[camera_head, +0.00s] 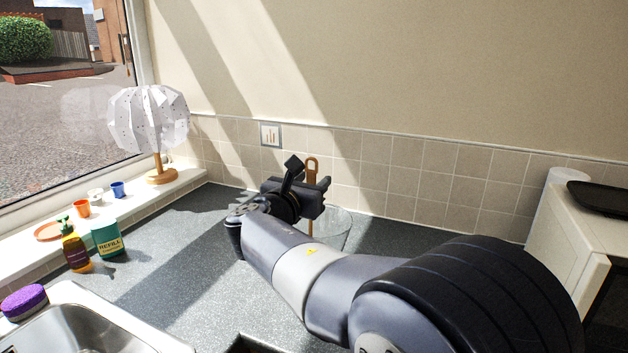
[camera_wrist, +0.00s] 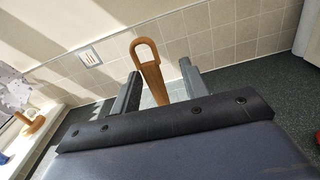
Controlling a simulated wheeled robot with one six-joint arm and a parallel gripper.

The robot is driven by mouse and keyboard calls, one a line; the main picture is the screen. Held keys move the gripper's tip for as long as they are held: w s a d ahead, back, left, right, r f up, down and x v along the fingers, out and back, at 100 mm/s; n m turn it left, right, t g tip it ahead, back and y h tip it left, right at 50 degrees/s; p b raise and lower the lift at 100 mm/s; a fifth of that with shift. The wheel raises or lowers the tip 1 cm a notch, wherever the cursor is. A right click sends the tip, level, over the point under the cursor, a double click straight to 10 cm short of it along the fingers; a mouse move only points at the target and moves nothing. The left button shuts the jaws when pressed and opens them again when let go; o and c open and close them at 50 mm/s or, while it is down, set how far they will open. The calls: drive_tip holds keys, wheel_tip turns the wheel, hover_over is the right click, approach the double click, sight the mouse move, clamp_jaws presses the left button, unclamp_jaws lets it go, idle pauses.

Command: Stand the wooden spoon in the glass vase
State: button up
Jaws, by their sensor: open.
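The wooden spoon (camera_head: 312,166) stands nearly upright, its looped handle end up, showing above my gripper (camera_head: 308,177). The clear glass vase (camera_head: 336,232) stands on the counter just below and behind my gripper. The spoon's lower part shows within the vase's outline, though my arm hides much of it. In the wrist view the spoon handle (camera_wrist: 150,70) rises between the two fingers of my gripper (camera_wrist: 161,72). The fingers are apart, with a gap on each side of the handle. The spoon's bowl end is hidden.
A white lamp (camera_head: 150,120), small cups and an orange plate (camera_head: 50,231) stand on the sill at left. A soap bottle (camera_head: 74,248), a green refill tub (camera_head: 107,239) and a sink (camera_head: 85,325) are nearer. The tiled wall (camera_head: 400,180) is close behind the vase.

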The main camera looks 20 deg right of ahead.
drive_tip(key=v, duration=0.8)
drive_tip(key=shift+s+a+b, duration=0.25)
drive_tip(key=shift+a+b, duration=0.05)
drive_tip(key=shift+b, duration=0.05)
drive_tip(key=shift+p+x, duration=0.35)
drive_tip(key=shift+x, duration=3.15)
